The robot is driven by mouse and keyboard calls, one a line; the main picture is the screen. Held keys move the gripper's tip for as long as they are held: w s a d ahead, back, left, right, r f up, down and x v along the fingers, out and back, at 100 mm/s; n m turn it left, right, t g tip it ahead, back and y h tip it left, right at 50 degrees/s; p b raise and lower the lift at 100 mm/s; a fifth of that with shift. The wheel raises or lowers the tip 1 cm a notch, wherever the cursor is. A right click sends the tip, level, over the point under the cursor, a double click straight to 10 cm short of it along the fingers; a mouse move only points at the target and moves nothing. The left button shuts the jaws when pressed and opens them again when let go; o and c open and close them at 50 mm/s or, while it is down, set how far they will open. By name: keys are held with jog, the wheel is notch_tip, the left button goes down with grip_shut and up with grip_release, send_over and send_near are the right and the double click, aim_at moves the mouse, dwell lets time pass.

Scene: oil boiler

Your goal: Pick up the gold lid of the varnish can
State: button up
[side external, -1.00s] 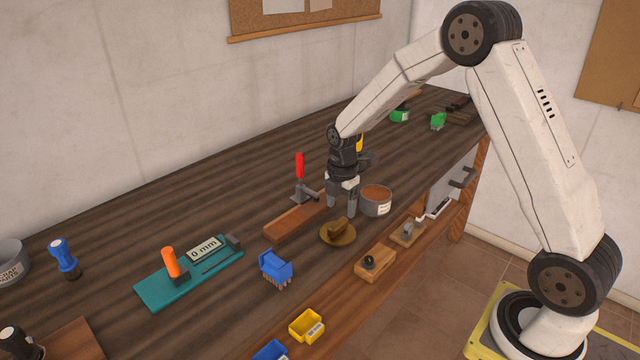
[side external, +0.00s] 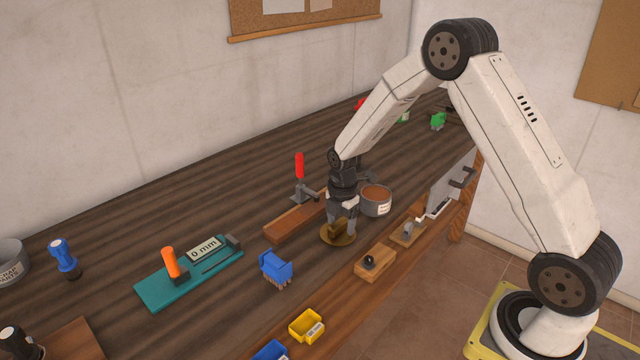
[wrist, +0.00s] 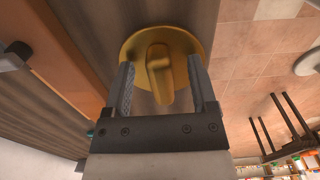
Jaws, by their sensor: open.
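The gold lid (side external: 340,241) is a round disc with a raised bar-shaped handle on top. It lies on the bench near the front edge, left of and apart from the grey varnish can (side external: 376,206). My gripper (side external: 342,228) is right over the lid, pointing down. In the wrist view the lid (wrist: 193,37) is at the top centre, and its handle (wrist: 160,75) lies between the two fingers of my gripper (wrist: 161,85). The fingers are open, with a gap on both sides of the handle.
A wooden bar (side external: 292,222) and a red-handled clamp (side external: 300,178) stand just left of my gripper. A wooden block with a black knob (side external: 374,262) lies in front. A blue block-like object (side external: 276,267) sits left. Bare bench lies behind the teal plate (side external: 190,277).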

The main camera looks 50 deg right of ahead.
grip_shut()
jog(key=shift+r, duration=0.15)
jog(key=shift+r, duration=0.85)
jog(key=s+a+r, duration=0.2)
jog(key=s+r, duration=0.9)
jog(key=s, duration=0.3)
jog(key=shift+a, duration=0.15)
